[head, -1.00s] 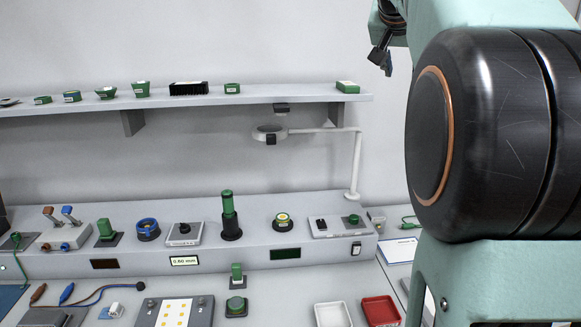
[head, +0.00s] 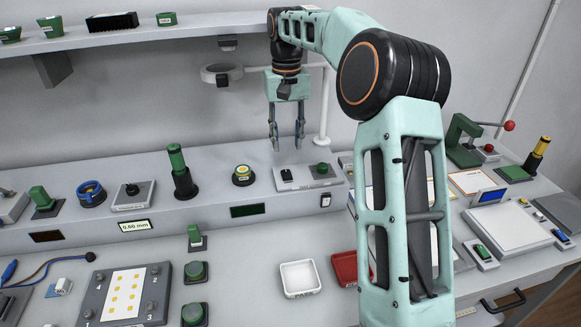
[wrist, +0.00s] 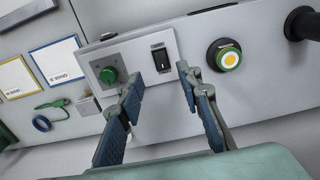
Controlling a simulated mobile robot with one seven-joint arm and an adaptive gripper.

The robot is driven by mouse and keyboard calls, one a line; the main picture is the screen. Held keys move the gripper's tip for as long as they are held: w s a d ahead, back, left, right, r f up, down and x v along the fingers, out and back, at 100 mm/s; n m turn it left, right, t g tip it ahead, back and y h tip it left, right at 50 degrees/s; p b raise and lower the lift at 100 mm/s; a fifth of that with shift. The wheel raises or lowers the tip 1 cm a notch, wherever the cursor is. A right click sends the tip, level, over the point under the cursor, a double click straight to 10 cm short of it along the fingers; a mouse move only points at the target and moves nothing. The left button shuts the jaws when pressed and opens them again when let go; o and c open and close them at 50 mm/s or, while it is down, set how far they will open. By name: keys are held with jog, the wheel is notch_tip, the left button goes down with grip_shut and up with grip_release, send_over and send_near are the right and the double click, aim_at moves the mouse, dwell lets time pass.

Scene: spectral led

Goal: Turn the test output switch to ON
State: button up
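The black rocker switch (head: 287,175) sits on a pale panel (head: 308,184) at the right end of the raised bench ledge, beside a green knob (head: 321,168). In the wrist view the rocker (wrist: 160,58) is in a white frame, with the green knob (wrist: 108,75) to its left. I cannot read its label or setting. My gripper (head: 286,144) points down above the panel. In the wrist view its blue-padded fingers (wrist: 159,77) are spread and empty, with the rocker framed between and just beyond the tips. I see no contact.
A yellow-topped green button (wrist: 229,59) is right of the rocker in the wrist view. A white lamp post (head: 325,110) stands close behind my gripper, below the shelf (head: 180,38). A white tray (head: 300,279) and red tray (head: 345,267) lie in front.

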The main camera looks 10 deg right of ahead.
aim_at(287, 176)
notch_tip(287, 176, down, 10)
jog(key=shift+r+b, duration=0.15)
jog(key=shift+b, duration=0.15)
jog(key=shift+r, duration=0.1)
grip_shut()
